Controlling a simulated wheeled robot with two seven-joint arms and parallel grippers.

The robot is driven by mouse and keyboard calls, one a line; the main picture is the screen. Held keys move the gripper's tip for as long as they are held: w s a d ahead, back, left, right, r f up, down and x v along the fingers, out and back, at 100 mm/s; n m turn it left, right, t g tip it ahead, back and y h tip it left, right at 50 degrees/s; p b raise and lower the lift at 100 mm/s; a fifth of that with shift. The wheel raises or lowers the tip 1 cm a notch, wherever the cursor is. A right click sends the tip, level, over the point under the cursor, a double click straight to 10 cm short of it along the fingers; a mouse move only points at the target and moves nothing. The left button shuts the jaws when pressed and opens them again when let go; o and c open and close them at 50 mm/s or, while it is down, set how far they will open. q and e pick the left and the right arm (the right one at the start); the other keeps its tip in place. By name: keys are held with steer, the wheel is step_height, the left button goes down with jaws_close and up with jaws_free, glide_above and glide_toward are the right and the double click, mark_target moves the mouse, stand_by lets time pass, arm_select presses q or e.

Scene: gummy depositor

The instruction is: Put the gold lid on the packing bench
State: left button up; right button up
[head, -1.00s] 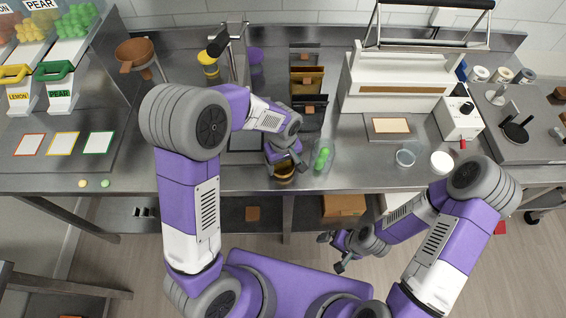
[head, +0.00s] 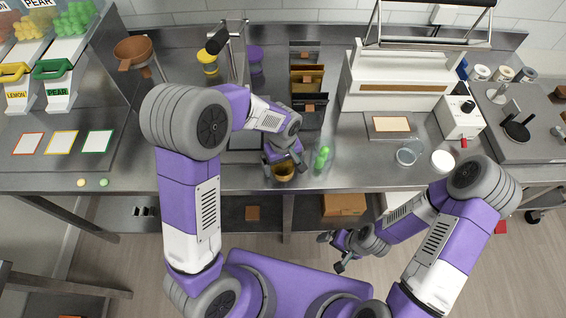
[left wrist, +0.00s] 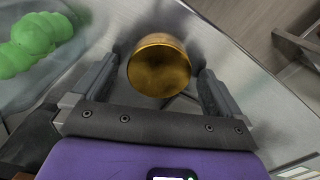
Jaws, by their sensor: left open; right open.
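The gold lid (head: 283,174) is at the front edge of the steel bench (head: 215,183), beneath my left gripper. In the left wrist view the round gold lid (left wrist: 159,68) lies between the two fingers, with a small gap visible on either side. My left gripper (head: 284,162) is open around it; its fingers (left wrist: 158,85) stand apart. Whether the lid rests on the bench is hard to tell. My right gripper (head: 338,254) is open and empty, low in front of the bench. Nothing marks which surface is the packing bench.
A clear container with green gummies (head: 321,158) stands just right of my left gripper. Dark pouches (head: 308,108) stand behind it. A white sealing machine (head: 398,80) and a glass dish (head: 407,156) are further right. The bench front left of the gripper is mostly clear.

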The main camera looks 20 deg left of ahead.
mark_target(283, 167)
arm_select(q)
step_height(283, 167, up, 13)
steer(key=p, duration=0.2)
arm_select(e)
step_height(283, 167, up, 3)
steer(key=shift+f, duration=0.2)
arm_select(q)
steer(key=shift+s+f, duration=0.1)
steer(key=shift+f, duration=0.05)
arm_select(e)
steer(key=shift+s, duration=0.1)
